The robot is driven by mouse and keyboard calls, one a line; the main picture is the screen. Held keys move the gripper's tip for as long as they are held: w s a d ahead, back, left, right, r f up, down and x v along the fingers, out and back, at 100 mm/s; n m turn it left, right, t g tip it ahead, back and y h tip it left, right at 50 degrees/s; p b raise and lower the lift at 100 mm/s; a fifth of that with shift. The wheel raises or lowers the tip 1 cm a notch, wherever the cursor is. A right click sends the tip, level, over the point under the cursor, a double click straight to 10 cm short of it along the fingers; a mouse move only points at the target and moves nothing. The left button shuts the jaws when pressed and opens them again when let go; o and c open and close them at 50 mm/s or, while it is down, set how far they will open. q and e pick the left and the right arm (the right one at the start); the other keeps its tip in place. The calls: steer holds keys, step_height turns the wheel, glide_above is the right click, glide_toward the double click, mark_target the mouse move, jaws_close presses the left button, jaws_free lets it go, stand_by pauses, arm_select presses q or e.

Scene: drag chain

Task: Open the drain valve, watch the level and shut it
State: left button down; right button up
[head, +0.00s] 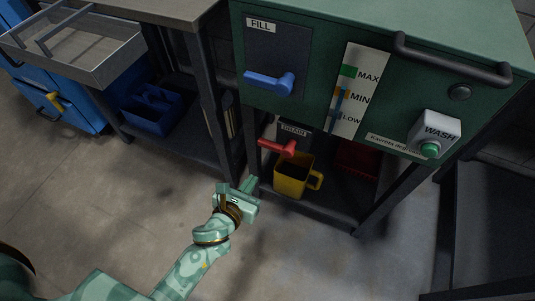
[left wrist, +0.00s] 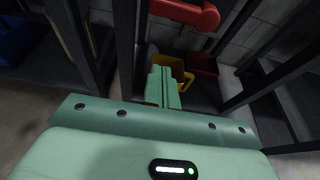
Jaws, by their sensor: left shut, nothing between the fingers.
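The drain valve has a red lever handle (head: 277,147) below the DRAIN label (head: 294,130) on the green cabinet. The red handle also shows at the top of the left wrist view (left wrist: 186,13). The level gauge (head: 352,92) carries MAX, MIN and LOW marks. A yellow jug (head: 291,178) stands on the lower shelf under the drain handle. My left gripper (head: 249,186) is shut and empty, in front of the shelf, below and left of the red handle and apart from it. Its closed fingers (left wrist: 162,86) show in the left wrist view. My right gripper is not in view.
A blue FILL lever (head: 270,83) sits above the drain. A WASH box with a green button (head: 430,150) and a dark bar handle (head: 452,62) are at right. A red bin (head: 356,160) is beside the jug. Cabinet legs flank the shelf. Floor in front is clear.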

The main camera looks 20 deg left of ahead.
mark_target(277, 144)
arm_select(q)
steer(key=shift+w, duration=0.1)
steer(key=b+x, duration=0.3)
steer(key=x, duration=0.7)
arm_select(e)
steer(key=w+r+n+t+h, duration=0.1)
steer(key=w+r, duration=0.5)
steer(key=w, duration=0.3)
arm_select(q)
steer(key=shift+r+p, duration=1.95)
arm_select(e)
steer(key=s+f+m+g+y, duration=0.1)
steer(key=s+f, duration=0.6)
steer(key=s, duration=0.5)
arm_select(q)
steer(key=shift+a, duration=0.1)
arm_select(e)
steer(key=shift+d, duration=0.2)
